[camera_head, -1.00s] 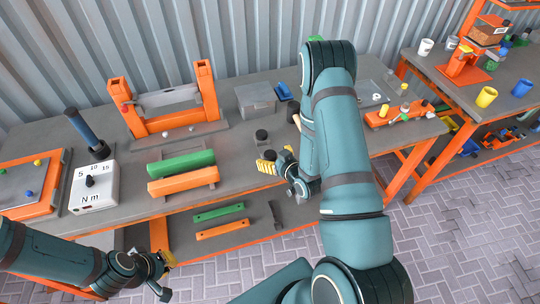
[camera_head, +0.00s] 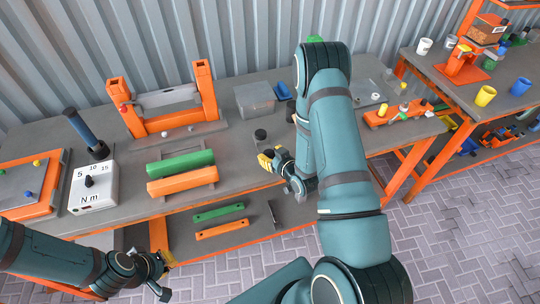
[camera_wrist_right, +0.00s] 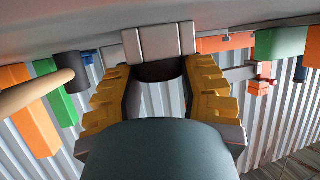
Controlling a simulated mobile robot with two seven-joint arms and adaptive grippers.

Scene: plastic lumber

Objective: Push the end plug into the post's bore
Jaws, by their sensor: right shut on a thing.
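My right gripper (camera_head: 270,160) is low over the front part of the bench, its yellow fingers pointing left. In the right wrist view its fingers (camera_wrist_right: 160,82) are shut on a dark round end plug (camera_wrist_right: 160,71), largely hidden by fingers and hand. An orange post (camera_head: 184,181) and a green post (camera_head: 182,163) lie side by side on a holder to the left of this gripper, apart from it. I cannot see into their bores. Another dark round plug (camera_head: 260,135) stands behind the fingers. My left gripper (camera_head: 162,275) is low in front of the bench, its opening unclear.
A grey bin (camera_head: 256,98) stands behind. An orange frame (camera_head: 170,110) and a white torque box (camera_head: 93,187) stand to the left. Orange and green bars lie on the lower shelf (camera_head: 245,235). A light wooden handle (camera_wrist_right: 38,92) shows beside the right gripper.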

